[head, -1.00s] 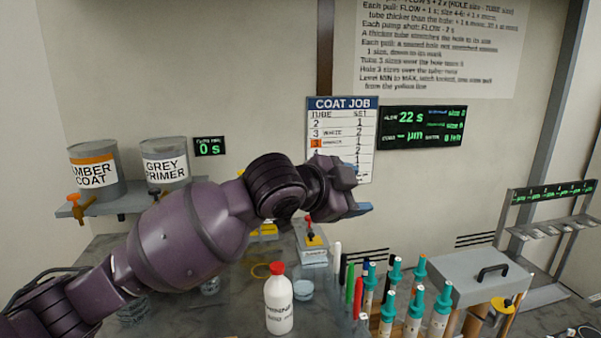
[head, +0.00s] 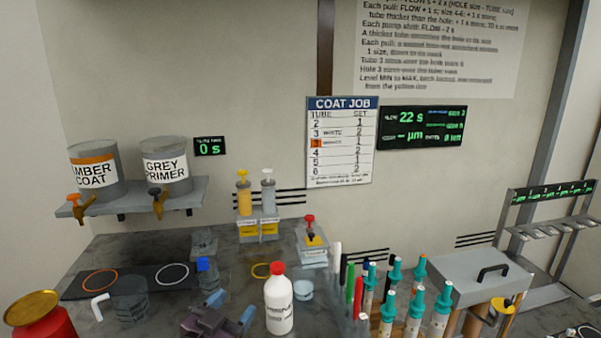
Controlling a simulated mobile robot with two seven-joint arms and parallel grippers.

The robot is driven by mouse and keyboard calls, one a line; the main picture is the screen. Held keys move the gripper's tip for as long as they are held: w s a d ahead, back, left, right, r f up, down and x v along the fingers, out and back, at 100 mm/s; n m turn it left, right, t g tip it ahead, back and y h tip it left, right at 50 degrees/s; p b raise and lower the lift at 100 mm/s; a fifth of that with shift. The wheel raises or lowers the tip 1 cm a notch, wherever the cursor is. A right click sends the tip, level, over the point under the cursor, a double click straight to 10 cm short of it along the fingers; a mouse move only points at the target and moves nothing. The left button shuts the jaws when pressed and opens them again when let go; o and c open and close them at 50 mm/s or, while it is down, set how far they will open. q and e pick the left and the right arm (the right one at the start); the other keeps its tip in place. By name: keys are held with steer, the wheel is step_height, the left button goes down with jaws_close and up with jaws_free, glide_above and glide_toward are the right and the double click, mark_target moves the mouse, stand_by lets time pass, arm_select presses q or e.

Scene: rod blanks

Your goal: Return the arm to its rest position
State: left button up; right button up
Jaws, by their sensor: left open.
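My left gripper (head: 232,306) shows at the bottom of the head view, low over the bench. Only the purple end of my left arm shows; the rest is out of view. It is left of a white bottle with a red cap (head: 279,304), with a small gap in the picture. My right gripper is not in view.
Several teal-capped tubes (head: 415,306) stand to the right. The amber coat (head: 95,169) and grey primer (head: 165,166) pots sit on a wall shelf.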

arm_select(q)
steer(key=s+a+f+n+g+y, duration=0.2)
steer(key=s+a+f, duration=0.5)
steer(key=s+f, duration=0.5)
steer(key=s+a+f+n+g+y, duration=0.3)
steer(key=s+a+f, duration=0.4)
steer(key=s+f, duration=0.5)
steer(key=s+y, duration=0.1)
steer(key=s, duration=0.1)
steer(key=shift+s+a+n+g+y, duration=0.2)
steer(key=shift+s+n+g+y, duration=0.1)
steer(key=shift+s+y, duration=0.1)
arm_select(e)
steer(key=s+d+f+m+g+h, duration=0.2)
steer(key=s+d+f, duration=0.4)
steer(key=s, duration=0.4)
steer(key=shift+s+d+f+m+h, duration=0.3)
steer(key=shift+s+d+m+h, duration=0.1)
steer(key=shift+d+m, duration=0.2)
arm_select(q)
steer(key=shift+w+f, duration=0.1)
steer(key=shift+c, duration=0.3)
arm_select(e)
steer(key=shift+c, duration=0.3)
